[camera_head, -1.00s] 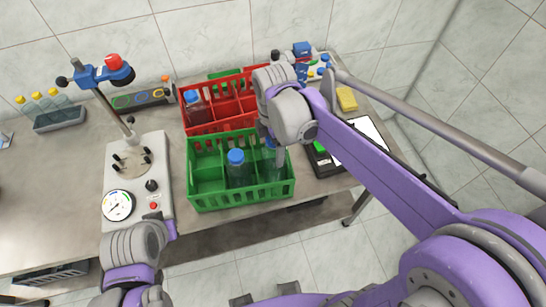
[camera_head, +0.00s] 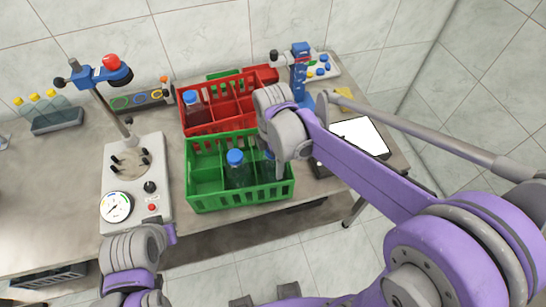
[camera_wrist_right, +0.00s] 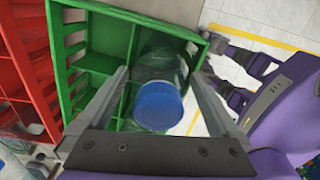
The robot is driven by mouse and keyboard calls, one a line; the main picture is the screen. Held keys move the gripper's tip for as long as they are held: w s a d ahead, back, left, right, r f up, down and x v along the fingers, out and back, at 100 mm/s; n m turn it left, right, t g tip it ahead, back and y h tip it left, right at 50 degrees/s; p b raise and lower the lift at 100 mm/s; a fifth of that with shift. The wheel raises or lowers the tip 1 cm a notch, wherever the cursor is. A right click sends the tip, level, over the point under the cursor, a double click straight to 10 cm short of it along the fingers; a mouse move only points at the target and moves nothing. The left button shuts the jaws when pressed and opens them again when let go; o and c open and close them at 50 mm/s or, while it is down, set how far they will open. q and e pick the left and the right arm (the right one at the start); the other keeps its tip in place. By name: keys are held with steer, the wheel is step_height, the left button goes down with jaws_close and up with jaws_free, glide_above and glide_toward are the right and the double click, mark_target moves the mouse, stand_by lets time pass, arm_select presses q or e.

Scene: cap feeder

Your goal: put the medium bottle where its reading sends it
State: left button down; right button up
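A green crate (camera_head: 240,197) with compartments stands at the table's front. One blue-capped clear bottle (camera_head: 236,168) stands in its middle front. Another blue-capped bottle (camera_wrist_right: 160,72) stands to the right of it, mostly hidden behind my right gripper in the head view. My right gripper (camera_wrist_right: 160,75) points down over it, fingers on either side, with small gaps seeming to show. A blue-capped bottle with dark contents (camera_head: 196,110) stands in the red crate (camera_head: 225,122). Which bottle is the medium one I cannot tell. My left arm shows at the lower left; its fingers are hidden.
A grey machine (camera_head: 135,185) with a dial and a blue-headed column stands left of the green crate. A ring-marked panel (camera_head: 140,98) and a rack of yellow-capped vials (camera_head: 52,118) stand behind. A white sheet (camera_head: 360,137) lies at the right. The table's left front is clear.

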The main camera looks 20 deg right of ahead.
step_height(320, 180, up, 12)
steer(key=shift+r+p, duration=0.1)
steer(key=shift+p, duration=0.45)
steer(key=shift+s+d+m, duration=0.15)
steer(key=shift+s+m, duration=0.05)
steer(key=shift+m, duration=0.1)
arm_select(q)
steer(key=shift+w+r, duration=0.4)
steer(key=shift+r, duration=0.4)
arm_select(e)
steer(key=s+d+f+m+t, duration=0.5)
steer(key=s+f+m, duration=0.4)
steer(key=m, duration=0.9)
steer(key=s+d, duration=0.1)
steer(key=s, duration=0.1)
steer(key=shift+s+d+f+m+t, duration=0.15)
steer(key=shift+s+f+m+t, duration=0.15)
steer(key=shift+f+m+t, duration=0.1)
